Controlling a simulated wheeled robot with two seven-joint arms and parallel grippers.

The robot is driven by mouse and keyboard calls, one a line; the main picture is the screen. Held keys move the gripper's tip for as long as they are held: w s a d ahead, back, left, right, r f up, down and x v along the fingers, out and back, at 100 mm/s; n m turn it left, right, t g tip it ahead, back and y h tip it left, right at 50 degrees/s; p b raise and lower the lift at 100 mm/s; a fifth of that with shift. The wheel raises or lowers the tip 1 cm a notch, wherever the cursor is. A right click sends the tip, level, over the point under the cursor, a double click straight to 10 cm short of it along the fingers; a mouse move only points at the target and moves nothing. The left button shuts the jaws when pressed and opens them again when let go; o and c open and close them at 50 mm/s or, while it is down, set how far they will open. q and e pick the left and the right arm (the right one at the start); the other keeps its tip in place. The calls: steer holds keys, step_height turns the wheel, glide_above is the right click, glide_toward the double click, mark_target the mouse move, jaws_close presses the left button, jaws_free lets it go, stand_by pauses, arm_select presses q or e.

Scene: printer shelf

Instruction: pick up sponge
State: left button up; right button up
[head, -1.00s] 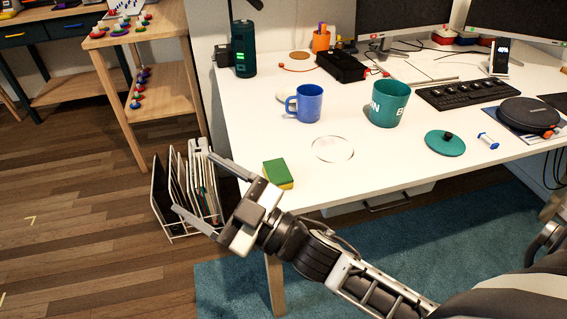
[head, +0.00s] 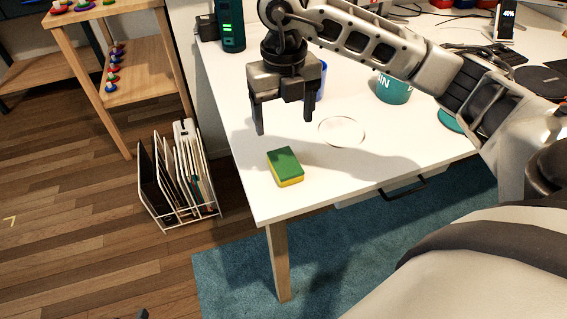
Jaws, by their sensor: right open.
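The sponge (head: 286,167), green on top and yellow below, lies flat near the front left corner of the white desk (head: 300,205). My right gripper (head: 285,127) is above the desk, pointing down, with its two fingers apart and nothing between them. In the picture it is just above the sponge, apart from it. My left gripper is not clearly seen; only a small dark piece shows at the bottom edge.
A clear round disc (head: 341,131) lies right of the sponge. A blue mug (head: 321,82) is partly hidden behind my gripper, and a teal mug (head: 393,88) stands farther right. A file rack (head: 178,178) stands on the floor left of the desk.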

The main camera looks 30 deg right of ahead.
glide_above(285, 162)
steer(key=f, duration=0.6)
steer(key=shift+w+f, duration=0.2)
steer(key=shift+f, duration=0.2)
steer(key=shift+s+f, duration=0.15)
steer(key=shift+f, duration=2.55)
steer(key=c, duration=1)
